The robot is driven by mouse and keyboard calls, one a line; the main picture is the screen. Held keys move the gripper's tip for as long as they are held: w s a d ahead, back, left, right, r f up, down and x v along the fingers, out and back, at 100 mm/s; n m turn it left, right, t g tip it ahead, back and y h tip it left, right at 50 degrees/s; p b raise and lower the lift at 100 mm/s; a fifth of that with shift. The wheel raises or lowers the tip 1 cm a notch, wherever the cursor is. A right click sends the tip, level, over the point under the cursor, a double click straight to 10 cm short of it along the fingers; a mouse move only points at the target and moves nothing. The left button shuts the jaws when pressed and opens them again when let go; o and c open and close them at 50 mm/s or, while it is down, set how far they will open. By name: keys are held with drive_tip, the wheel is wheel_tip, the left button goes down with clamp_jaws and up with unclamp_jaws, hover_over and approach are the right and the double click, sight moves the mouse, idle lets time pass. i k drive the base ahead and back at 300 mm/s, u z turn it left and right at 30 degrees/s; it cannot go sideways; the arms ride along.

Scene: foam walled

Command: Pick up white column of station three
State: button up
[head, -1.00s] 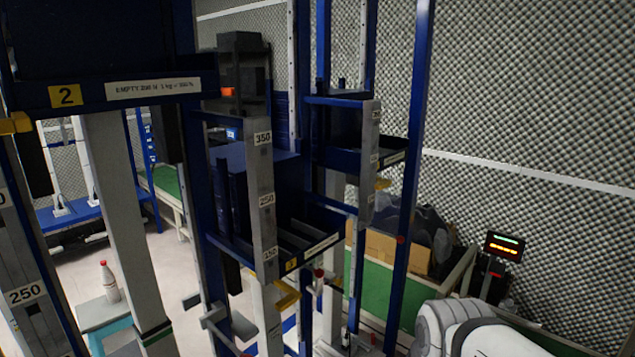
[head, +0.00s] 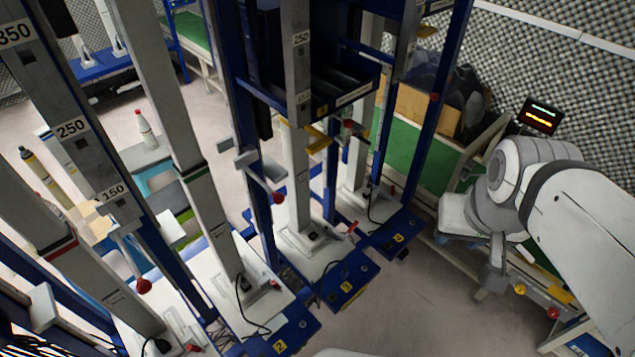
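The white column (head: 298,185) of the station with the base label that looks like 3 (head: 347,289) stands upright on a white base plate (head: 305,243), just right of centre. My white arm comes in from the right edge. Its end, with what looks like my gripper (head: 492,278), points down at the right, well apart from the column. Its fingers are too unclear to show whether it is open. I see nothing held in it.
A second white column (head: 205,190) stands to the left, and another station's base (head: 400,236) lies behind to the right. Blue posts and red knobs (head: 278,198) crowd the column. A green bench (head: 405,140) and a lit display (head: 541,115) stand at right. Floor in front is clear.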

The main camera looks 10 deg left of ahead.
sight(300, 232)
drive_tip(key=z, duration=1.05)
drive_tip(key=k, duration=1.2)
drive_tip(key=u, duration=1.05)
drive_tip(key=i, duration=1.5)
drive_tip(key=u, duration=0.05)
